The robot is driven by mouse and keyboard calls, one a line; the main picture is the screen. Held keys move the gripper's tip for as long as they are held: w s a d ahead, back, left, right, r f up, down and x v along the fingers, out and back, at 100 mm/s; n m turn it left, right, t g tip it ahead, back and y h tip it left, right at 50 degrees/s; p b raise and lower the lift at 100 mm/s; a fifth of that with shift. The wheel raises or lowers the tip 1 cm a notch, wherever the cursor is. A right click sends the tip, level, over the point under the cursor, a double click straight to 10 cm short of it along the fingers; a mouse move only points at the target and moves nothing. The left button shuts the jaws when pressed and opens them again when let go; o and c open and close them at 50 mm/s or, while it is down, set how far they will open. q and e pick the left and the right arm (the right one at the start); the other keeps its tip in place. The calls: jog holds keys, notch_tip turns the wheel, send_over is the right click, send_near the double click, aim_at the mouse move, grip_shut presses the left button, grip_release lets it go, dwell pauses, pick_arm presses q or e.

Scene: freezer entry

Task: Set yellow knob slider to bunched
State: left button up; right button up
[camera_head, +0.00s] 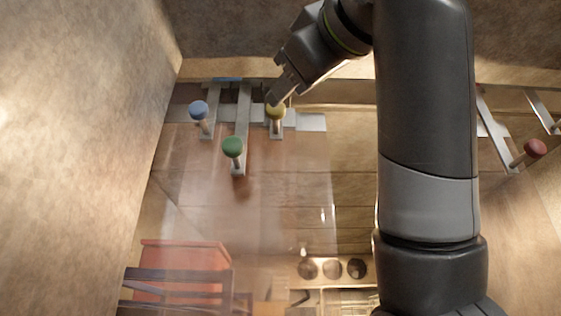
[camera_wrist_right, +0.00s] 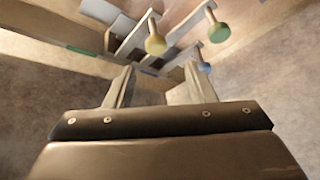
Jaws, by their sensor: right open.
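The yellow knob (camera_head: 276,112) sits on a short metal stem on the slider rail near the top of the head view. My right gripper (camera_head: 277,97) is at its upper edge in that view, partly overlapping it; I cannot tell whether they touch. In the right wrist view the yellow knob (camera_wrist_right: 156,44) lies beyond the open fingers (camera_wrist_right: 150,90), with nothing between them. The green knob (camera_head: 232,148) and the blue knob (camera_head: 199,109) stand to the left of the yellow one. My left gripper does not show.
A red knob (camera_head: 535,148) stands on a bar at the far right. Clear panels hang below the rail. A wooden board with round holes (camera_head: 332,268) and a red crate-like thing (camera_head: 185,262) lie lower down. Rough walls close in the left side.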

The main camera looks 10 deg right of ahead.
jog(key=b+v, duration=0.2)
jog(key=v, duration=0.4)
dwell(0.6)
